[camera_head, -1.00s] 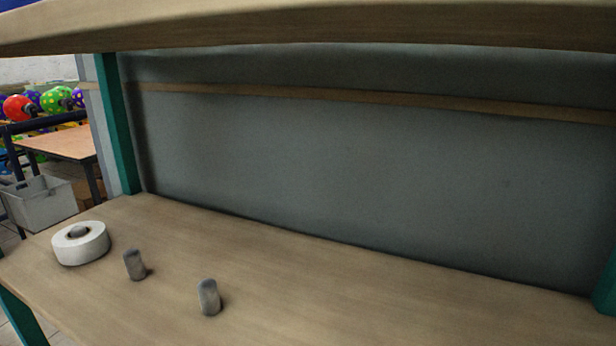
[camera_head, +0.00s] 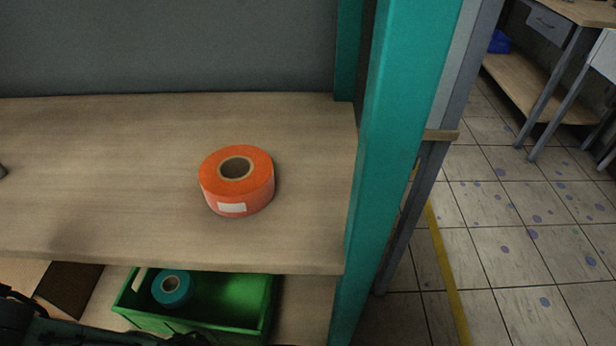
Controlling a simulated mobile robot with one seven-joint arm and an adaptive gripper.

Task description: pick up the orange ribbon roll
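The orange ribbon roll (camera_head: 236,184) lies flat on the wooden shelf (camera_head: 110,170), near the shelf's right end. Its round brown core faces up and a white label shows on its front side. Nothing touches it or stands close to it. My gripper cannot be made out in the head view; only dark parts, probably mine, show at the lower left edge.
A teal post (camera_head: 398,130) stands at the shelf's right end. Below the shelf is a green crate (camera_head: 245,295) with a teal ribbon roll (camera_head: 171,288) in it. A grey panel (camera_head: 170,45) closes the back. Tiled floor (camera_head: 500,240) lies open at right.

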